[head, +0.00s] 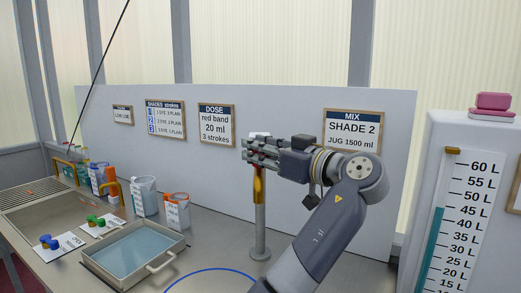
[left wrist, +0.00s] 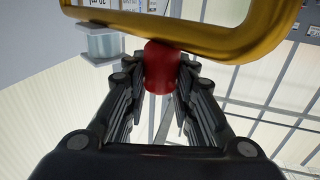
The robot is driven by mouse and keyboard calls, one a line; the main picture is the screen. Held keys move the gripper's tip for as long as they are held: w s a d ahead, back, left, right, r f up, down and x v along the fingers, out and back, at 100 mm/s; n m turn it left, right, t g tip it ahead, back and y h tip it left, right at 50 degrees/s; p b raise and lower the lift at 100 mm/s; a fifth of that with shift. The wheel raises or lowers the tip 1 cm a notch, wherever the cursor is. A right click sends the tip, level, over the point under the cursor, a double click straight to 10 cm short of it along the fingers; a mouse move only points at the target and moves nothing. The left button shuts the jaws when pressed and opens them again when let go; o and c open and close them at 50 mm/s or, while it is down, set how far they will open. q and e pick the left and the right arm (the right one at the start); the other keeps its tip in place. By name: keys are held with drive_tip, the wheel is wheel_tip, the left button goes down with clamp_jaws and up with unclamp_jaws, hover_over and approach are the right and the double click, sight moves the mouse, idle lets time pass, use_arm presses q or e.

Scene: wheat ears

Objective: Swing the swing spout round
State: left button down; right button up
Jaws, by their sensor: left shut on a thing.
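The swing spout is a gold bent tube (head: 259,187) on an upright grey post (head: 259,225) that stands on the worktop. In the left wrist view the gold tube (left wrist: 215,45) crosses the top of the picture, with a red knob (left wrist: 161,68) at it. My left gripper (head: 258,153) is at the top of the post in front of the back panel. Its fingers (left wrist: 161,85) are closed on both sides of the red knob. In the head view the fingers hide much of the spout's upper part. My right gripper is not in view.
Signs, including a MIX sign (head: 352,130), hang on the back panel (head: 285,125). A litre-scale tank (head: 425,150) stands on the right.

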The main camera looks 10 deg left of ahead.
use_arm(q)
drive_tip(key=shift+r, duration=0.1)
drive_tip(key=c, duration=1.5)
unclamp_jaws()
drive_tip(key=shift+c, duration=0.2)
drive_tip(key=shift+o, duration=1.2)
drive_tip(key=shift+a, duration=0.15)
wheel_tip(320, 180, up, 10)
drive_tip(key=shift+f, duration=0.1)
